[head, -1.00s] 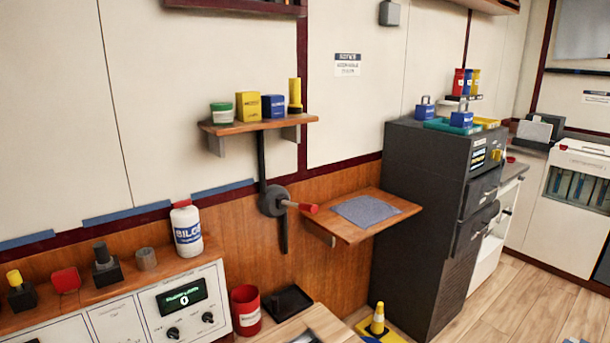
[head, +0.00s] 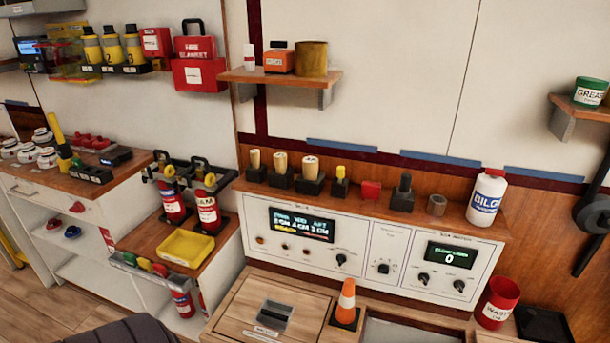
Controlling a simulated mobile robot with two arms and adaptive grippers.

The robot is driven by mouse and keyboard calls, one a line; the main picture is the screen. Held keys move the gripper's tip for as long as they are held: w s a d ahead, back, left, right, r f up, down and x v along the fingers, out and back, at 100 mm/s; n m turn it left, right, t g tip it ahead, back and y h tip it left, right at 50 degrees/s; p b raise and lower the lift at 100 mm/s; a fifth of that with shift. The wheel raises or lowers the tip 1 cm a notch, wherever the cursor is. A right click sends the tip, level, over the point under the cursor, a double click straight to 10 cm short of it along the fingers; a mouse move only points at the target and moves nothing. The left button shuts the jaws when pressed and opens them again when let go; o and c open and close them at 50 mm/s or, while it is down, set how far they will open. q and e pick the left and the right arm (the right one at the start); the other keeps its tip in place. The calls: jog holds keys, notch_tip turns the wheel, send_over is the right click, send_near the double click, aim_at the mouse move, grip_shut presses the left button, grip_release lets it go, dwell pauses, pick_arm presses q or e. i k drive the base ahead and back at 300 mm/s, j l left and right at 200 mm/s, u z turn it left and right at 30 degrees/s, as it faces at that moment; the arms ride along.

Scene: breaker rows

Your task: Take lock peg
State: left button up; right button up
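I cannot tell for sure which thing is the lock peg. Three tan pegs with pale tops, a left one (head: 254,159), a middle one (head: 281,163) and a right one (head: 310,168), stand upright in black blocks on the wooden ledge above the control panel. A shorter yellow peg (head: 340,173) stands in a black block to their right. A red piece (head: 371,190), a black knobbed piece (head: 405,186) and a grey ring-like piece (head: 437,204) follow along the ledge. Neither of my grippers is in view.
A white bilge bottle (head: 487,200) stands at the ledge's right end. Below are the control panel (head: 378,240), an orange cone (head: 346,302) and a red waste bin (head: 497,303). Fire extinguishers (head: 207,211) and a yellow tray (head: 187,246) are at left. A wall shelf (head: 280,78) hangs above.

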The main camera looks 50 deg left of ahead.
aim_at(341, 170)
jog(key=u, duration=1.25)
jog(key=i+j, duration=0.3)
jog(key=j, duration=0.2)
jog(key=i+j+z, duration=0.25)
jog(key=j+z, duration=0.25)
jog(key=j, duration=0.15)
jog(key=i+j+z, duration=0.1)
jog(key=j+z, duration=0.15)
jog(key=j, duration=0.1)
